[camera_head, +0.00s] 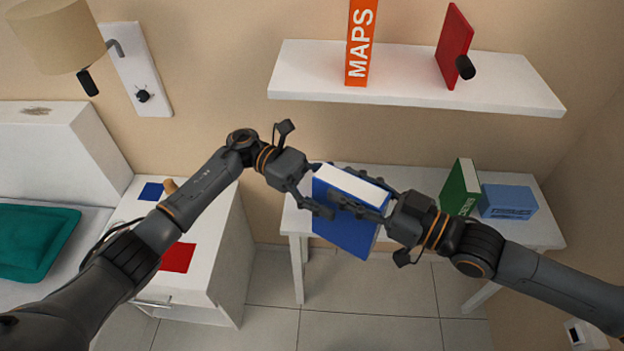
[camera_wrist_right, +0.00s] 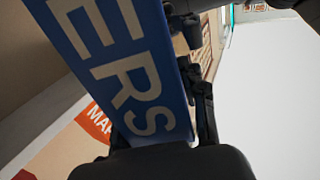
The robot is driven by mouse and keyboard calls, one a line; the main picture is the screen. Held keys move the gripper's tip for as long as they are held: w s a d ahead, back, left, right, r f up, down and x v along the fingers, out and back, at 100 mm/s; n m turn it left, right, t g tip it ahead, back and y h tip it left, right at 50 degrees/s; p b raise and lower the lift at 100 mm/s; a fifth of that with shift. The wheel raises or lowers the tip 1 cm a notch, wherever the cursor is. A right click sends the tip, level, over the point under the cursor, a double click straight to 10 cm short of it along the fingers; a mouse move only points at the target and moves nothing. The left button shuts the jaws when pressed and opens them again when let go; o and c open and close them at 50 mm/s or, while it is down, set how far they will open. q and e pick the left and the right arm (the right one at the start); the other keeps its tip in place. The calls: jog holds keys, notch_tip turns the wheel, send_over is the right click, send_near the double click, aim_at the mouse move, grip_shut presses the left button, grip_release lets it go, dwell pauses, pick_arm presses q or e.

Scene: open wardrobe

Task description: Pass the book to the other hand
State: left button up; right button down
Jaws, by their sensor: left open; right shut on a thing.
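A blue book (camera_head: 342,236) with white page edges is held upright, slightly tilted, in front of the desk. My right gripper (camera_head: 358,204) is shut on the book from the right side. In the right wrist view the book's blue spine (camera_wrist_right: 125,60) with white letters "ERS" fills the upper left, close to the fingers (camera_wrist_right: 165,130). My left gripper (camera_head: 318,192) is open at the book's left edge, with a finger in front of its cover. Its other finger is mostly hidden by the book, so I cannot tell whether it touches.
A white desk (camera_head: 410,180) behind holds a green book (camera_head: 460,188) and a blue box (camera_head: 508,202). A shelf (camera_head: 420,85) above holds an orange MAPS book (camera_head: 361,45) and a red book (camera_head: 453,45). A nightstand (camera_head: 222,235) with red and blue squares stands left.

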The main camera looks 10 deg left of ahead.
pick_arm(q)
jog(key=shift+x, duration=1.5)
jog(key=c, duration=1.4)
jog(key=shift+r, duration=0.1)
grip_shut()
pick_arm(e)
jog(key=c, duration=0.7)
grip_release()
